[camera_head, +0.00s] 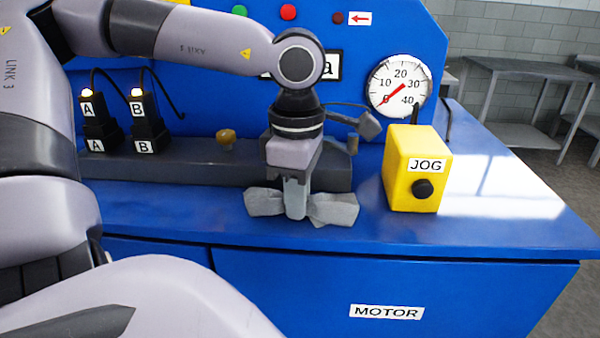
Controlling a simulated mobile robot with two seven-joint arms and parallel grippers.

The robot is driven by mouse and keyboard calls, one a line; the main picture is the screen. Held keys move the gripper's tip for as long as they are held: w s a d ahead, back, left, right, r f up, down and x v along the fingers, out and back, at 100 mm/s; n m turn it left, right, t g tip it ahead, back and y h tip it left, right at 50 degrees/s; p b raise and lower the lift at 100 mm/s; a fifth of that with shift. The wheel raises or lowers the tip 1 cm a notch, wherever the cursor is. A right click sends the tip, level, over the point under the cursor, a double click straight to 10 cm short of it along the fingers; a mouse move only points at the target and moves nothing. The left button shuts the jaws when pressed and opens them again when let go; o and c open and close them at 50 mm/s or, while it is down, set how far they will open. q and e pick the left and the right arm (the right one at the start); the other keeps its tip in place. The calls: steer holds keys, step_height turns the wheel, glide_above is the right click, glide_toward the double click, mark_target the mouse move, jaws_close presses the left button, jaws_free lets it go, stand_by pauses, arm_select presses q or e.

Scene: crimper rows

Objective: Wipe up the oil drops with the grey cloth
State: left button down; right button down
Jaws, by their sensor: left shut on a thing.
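My left gripper (296,207) points straight down and is shut on the grey cloth (334,208). The cloth bunches out on both sides of the fingers, at or just above the blue bench top (500,232) near its front edge. I see no oil drops; any under the cloth or behind the gripper are hidden. My right gripper is not in view.
A yellow JOG box (410,190) with a black knob stands right of the cloth. A dark grey block (190,172) lies behind it. Plugs A (97,125) and B (146,125) stand at left. A gauge (399,86) is on the panel. The bench's right end is clear.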

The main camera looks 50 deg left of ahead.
arm_select(q)
step_height(320, 180, up, 11)
steer(key=p, duration=0.4)
steer(key=shift+s+a+p, duration=0.15)
steer(key=shift+p, duration=0.15)
steer(key=shift+r, duration=0.1)
